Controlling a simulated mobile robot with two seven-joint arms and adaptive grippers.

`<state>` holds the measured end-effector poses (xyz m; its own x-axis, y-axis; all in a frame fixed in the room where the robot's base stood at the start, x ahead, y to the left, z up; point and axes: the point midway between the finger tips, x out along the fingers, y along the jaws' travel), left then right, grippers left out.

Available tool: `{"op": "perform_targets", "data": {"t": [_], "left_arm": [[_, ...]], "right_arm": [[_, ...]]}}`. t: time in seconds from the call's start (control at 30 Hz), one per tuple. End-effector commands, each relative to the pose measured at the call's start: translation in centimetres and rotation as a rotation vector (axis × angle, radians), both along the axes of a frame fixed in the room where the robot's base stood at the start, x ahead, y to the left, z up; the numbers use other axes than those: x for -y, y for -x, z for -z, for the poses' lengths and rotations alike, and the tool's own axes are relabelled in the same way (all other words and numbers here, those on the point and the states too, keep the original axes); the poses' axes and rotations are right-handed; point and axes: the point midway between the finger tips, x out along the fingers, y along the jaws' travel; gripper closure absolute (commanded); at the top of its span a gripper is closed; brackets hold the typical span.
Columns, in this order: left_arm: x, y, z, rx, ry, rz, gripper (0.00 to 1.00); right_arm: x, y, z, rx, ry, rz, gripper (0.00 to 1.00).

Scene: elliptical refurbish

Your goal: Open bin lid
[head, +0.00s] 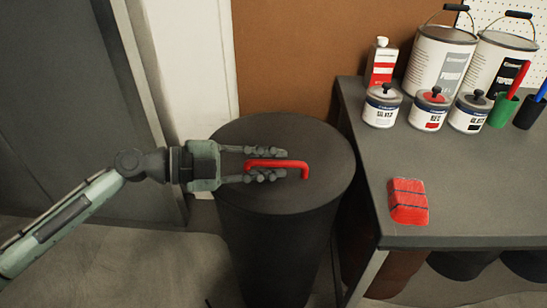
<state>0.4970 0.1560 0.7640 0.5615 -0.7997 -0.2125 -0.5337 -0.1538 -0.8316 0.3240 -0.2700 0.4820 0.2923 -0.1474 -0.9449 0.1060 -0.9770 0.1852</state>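The bin (268,245) is a dark round can standing on the floor beside the table. Its flat dark lid (320,190) sits on top and looks level. A red handle (295,164) is on the lid near its middle. My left gripper (283,163) comes in from the left over the lid, with its fingers on the far and near sides of the red handle. The fingers look apart, with gaps between them and the handle, so they do not appear closed on it. My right gripper is not in view.
A dark table (460,200) stands right of the bin. It holds a red block (408,201), small jars (382,105), a red and white bottle (381,64), large paint buckets (440,60) and a green cup (503,110). A brown wall (290,60) is behind the bin.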

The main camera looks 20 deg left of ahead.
Motion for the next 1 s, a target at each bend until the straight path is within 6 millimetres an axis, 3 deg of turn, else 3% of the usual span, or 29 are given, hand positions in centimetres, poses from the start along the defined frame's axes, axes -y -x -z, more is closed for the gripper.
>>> {"op": "perform_targets", "data": {"t": [0.33, 0.5, 1.0], "left_arm": [[0.48, -0.32, 0.18, 0.0, 0.0, 0.0, 0.8], [0.47, -0.32, 0.16, 0.0, 0.0, 0.0, 0.99], [0.41, -0.34, -0.15, -0.006, 0.001, 0.0, 1.0]], "right_arm": [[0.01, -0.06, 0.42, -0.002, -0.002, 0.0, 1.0], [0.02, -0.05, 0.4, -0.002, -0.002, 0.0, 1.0], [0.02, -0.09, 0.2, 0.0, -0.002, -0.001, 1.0]]}}
